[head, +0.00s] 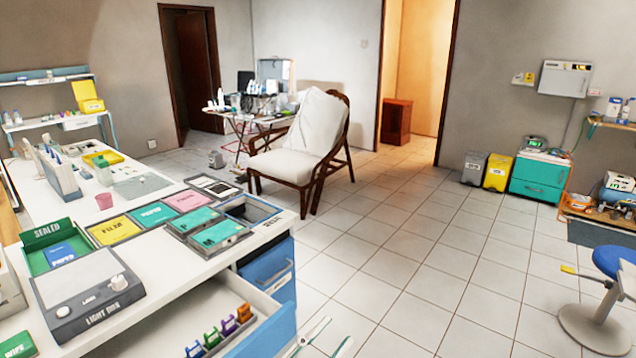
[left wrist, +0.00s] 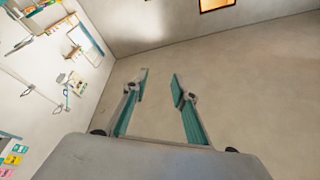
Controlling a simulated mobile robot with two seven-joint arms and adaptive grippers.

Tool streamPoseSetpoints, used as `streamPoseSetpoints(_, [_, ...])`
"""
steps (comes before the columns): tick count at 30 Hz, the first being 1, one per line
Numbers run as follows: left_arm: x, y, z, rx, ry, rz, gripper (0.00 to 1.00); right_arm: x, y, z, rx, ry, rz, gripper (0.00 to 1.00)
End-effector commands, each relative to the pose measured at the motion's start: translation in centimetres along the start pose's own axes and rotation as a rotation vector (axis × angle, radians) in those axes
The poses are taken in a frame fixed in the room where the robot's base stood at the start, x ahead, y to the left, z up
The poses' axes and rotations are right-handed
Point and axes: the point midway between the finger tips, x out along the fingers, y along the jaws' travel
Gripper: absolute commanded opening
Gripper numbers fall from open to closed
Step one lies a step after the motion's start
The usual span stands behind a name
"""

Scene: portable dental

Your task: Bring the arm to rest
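My left gripper (head: 332,335) shows at the bottom edge of the head view, beside the open drawer and above the tiled floor. Only its pale fingers are in the picture, and they stand apart. In the left wrist view the left gripper (left wrist: 159,86) is open, with two teal-and-grey fingers and nothing between them. My right gripper is in neither view.
A white counter (head: 20,170) with a light box (head: 88,290) and labelled trays fills the left. Its drawer (head: 262,322) is open near the left gripper. A draped chair (head: 305,140) stands behind. A blue stool (head: 607,262) is at right. The middle floor is clear.

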Motion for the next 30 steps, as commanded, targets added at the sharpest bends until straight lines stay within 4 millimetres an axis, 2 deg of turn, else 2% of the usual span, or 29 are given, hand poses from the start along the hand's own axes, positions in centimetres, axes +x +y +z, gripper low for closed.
streamPoseSetpoints(1, [-2.1, -0.2, 3.1, -0.048, -0.102, -0.037, 0.27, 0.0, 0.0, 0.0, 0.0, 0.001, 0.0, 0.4])
streamPoseSetpoints(3, [-5.1, -0.4, 7.0, -0.104, -0.232, -0.08, 0.27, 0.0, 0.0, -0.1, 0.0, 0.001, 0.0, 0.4])
streamPoseSetpoints(5, [-8.0, -0.2, 10.0, -0.148, -0.34, -0.11, 0.27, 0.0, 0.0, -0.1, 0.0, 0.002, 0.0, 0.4])
streamPoseSetpoints(9, [-15.6, 0.9, 15.9, -0.246, -0.578, -0.163, 0.27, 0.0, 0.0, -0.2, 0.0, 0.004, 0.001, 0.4])
streamPoseSetpoints(13, [-23.1, 2.7, 19.8, -0.324, -0.777, -0.193, 0.27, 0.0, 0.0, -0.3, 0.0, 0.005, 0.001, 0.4])
streamPoseSetpoints(15, [-26.6, 3.6, 21.1, -0.36, -0.863, -0.203, 0.27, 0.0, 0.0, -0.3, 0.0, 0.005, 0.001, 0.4])
streamPoseSetpoints(18, [-30.5, 4.7, 22.2, -0.397, -0.957, -0.212, 0.27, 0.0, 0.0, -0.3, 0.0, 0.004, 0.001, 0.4])
streamPoseSetpoints(21, [-32.9, 5.4, 22.7, -0.42, -1.013, -0.216, 0.27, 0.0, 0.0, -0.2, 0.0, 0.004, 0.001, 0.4])
streamPoseSetpoints(23, [-33.6, 5.6, 22.8, -0.428, -1.029, -0.217, 0.27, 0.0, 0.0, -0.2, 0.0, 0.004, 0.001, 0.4])
streamPoseSetpoints(30, [-34.0, 5.7, 22.9, -0.431, -1.038, -0.217, 0.27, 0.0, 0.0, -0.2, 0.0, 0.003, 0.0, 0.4])
